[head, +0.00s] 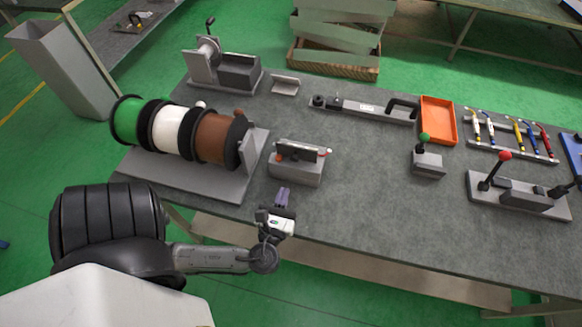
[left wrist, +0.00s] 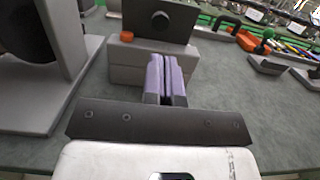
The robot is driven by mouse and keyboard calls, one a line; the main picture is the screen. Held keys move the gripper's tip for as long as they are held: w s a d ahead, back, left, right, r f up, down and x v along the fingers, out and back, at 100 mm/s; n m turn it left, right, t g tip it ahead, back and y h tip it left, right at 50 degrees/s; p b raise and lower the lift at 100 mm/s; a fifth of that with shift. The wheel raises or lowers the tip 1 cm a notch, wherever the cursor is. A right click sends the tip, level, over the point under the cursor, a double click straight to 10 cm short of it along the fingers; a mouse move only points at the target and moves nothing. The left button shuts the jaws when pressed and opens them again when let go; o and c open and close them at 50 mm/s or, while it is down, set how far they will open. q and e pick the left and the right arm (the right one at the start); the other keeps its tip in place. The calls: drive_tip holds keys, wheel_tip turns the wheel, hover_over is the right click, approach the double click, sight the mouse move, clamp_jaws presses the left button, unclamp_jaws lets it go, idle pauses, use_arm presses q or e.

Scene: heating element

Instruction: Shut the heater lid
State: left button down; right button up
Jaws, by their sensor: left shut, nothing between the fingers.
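The heater (head: 297,172) is a small grey box near the front edge of the table. Its dark lid (head: 299,151) stands raised, with small orange or red parts beside it. In the left wrist view the grey heater body (left wrist: 140,72) is straight ahead, and the lid (left wrist: 140,22) stands up with a round dark knob facing me. My left gripper (head: 283,189) is just in front of the heater, its purple fingers together and empty. In the left wrist view the fingers (left wrist: 165,65) overlap the heater's front; whether they touch it I cannot tell. My right gripper is not in view.
A rack of green, white and brown spools (head: 170,130) stands close on the left. A grey crank device (head: 224,68) is behind. An orange tray (head: 438,120), a green-knobbed lever (head: 427,158) and a red-knobbed lever device (head: 515,195) are to the right. The table front right of the heater is clear.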

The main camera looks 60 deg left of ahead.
sight(293, 161)
use_arm(q)
drive_tip(key=x, duration=0.8)
